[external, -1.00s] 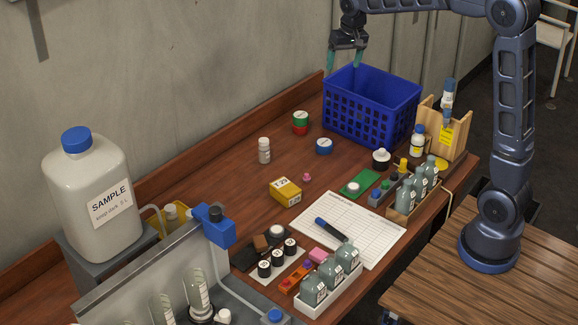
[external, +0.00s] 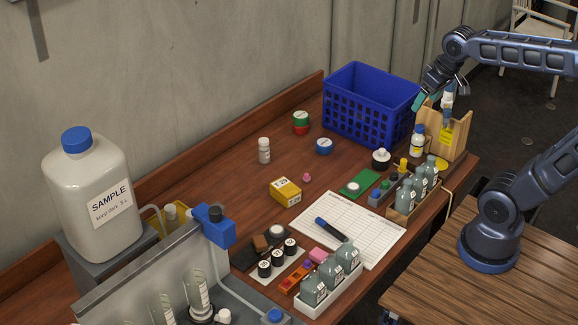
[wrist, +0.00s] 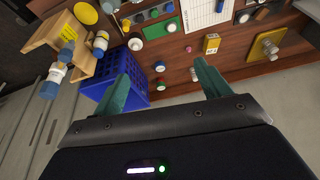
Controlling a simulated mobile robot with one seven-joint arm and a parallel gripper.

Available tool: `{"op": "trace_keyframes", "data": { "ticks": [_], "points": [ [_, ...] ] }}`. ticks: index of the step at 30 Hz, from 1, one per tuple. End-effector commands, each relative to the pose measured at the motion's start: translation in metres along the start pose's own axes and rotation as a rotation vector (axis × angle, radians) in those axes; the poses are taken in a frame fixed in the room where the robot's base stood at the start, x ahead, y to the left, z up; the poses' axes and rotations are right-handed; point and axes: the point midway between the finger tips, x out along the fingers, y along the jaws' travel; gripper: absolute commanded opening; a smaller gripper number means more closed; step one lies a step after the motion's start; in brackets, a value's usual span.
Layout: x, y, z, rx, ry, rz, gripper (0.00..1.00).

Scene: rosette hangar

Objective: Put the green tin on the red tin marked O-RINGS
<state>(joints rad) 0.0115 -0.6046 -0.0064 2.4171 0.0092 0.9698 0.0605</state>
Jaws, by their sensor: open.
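The green tin (external: 300,116), with a white label on its lid, sits on top of the red tin (external: 300,129) at the back of the bench, left of the blue basket. The two look stacked upright. The red tin's marking cannot be read. My gripper (external: 418,102) is away from them, above the right end of the basket near the wooden stand. In the wrist view my gripper (wrist: 160,80) has its teal fingers wide apart with nothing between them close up. The tins are small and far off there.
The blue basket (external: 368,108) stands right of the tins. A blue tin (external: 324,146) and a white bottle (external: 264,150) are near them. A wooden stand (external: 455,135) and a rack of bottles (external: 415,198) are at the right. A yellow box (external: 286,191) lies mid-bench.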

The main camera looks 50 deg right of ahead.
Motion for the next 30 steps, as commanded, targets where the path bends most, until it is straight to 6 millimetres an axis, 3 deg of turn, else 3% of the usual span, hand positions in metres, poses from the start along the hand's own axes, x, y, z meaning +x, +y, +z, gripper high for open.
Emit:
{"op": "trace_keyframes", "data": {
  "ticks": [3,9,30],
  "points": [
    [0.001,0.0,0.032,-0.039,0.022,0.002,0.76],
    [0.005,0.001,0.06,-0.078,0.04,0.004,0.76],
    [0.006,0.001,0.064,-0.084,0.041,0.005,0.76]
  ]
}}
